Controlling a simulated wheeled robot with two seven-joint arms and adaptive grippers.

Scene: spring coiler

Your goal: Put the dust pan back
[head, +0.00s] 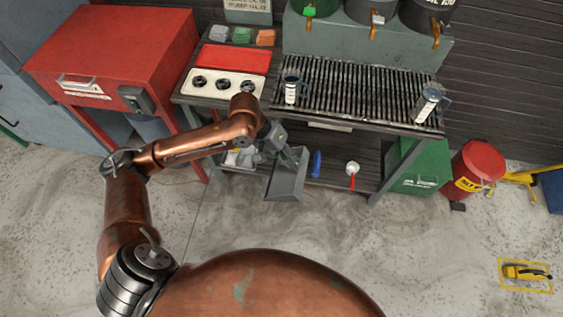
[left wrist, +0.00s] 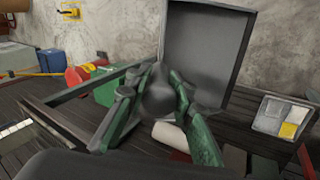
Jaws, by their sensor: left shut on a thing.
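The dust pan (head: 286,182) is dark grey and hangs in front of the bench's lower shelf in the head view. My left gripper (head: 280,152) is at its upper end, and the copper arm reaches in from the left. In the left wrist view the pan's square tray (left wrist: 207,50) points away from me. The green fingers of my left gripper (left wrist: 160,95) are shut on both sides of its rounded dark handle. Whether the pan touches the shelf cannot be told. My right gripper is in neither view.
The lower shelf (head: 338,176) holds a blue object (head: 316,163), a red-handled white tool (head: 352,170) and a small tray (head: 240,158). A green box (head: 420,168) and red bin (head: 477,165) stand right. A yellow tool (head: 525,272) lies on otherwise open floor.

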